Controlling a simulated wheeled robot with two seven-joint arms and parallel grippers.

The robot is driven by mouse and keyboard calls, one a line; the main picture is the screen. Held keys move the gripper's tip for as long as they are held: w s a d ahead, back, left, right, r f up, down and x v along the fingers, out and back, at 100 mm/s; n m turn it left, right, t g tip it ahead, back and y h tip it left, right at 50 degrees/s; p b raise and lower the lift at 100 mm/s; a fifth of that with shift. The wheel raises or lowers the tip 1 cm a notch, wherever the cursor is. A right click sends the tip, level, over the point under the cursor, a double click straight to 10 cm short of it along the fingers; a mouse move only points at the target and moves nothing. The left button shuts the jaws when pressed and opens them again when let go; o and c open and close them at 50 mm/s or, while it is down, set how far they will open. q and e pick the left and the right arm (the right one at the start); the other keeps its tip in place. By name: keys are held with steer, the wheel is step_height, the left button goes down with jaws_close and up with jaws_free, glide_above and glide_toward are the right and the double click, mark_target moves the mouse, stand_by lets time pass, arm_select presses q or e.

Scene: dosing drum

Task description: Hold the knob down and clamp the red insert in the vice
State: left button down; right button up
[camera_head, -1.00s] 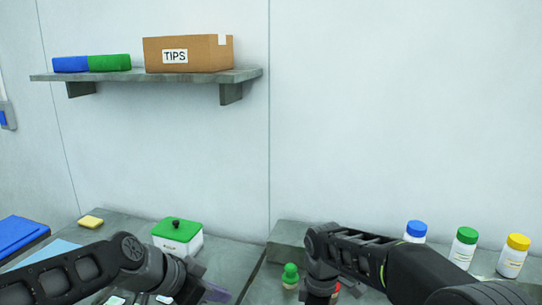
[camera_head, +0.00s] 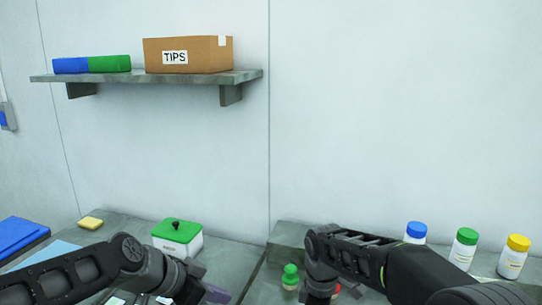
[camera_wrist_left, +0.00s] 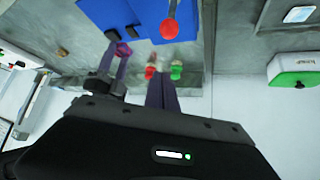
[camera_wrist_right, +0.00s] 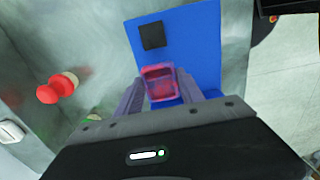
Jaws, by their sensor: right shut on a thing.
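The red insert (camera_wrist_right: 159,83) is between the fingers of my right gripper (camera_wrist_right: 160,88), which is shut on it above a blue plate (camera_wrist_right: 205,45) bearing a black block (camera_wrist_right: 152,36). In the left wrist view the blue plate (camera_wrist_left: 98,12) shows at the top. A round red knob (camera_wrist_left: 169,28) on a metal stem stands by it. My left gripper (camera_wrist_left: 162,82) has its fingers together, apart from the knob, with nothing visible between them. In the head view my left gripper (camera_head: 214,294) is at the bottom edge; the plate and knob are out of sight. I cannot make out the vice jaws.
A white box with a green lid (camera_head: 177,232) stands left. Several capped bottles (camera_head: 464,250) stand right. A shelf (camera_head: 150,77) hangs on the wall.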

arm_select(q)
steer(key=shift+f, duration=0.15)
steer(key=shift+f, duration=0.95)
steer(key=shift+f, duration=0.1)
steer(key=shift+f, duration=1)
steer(key=shift+f, duration=0.2)
steer(key=shift+f, duration=0.9)
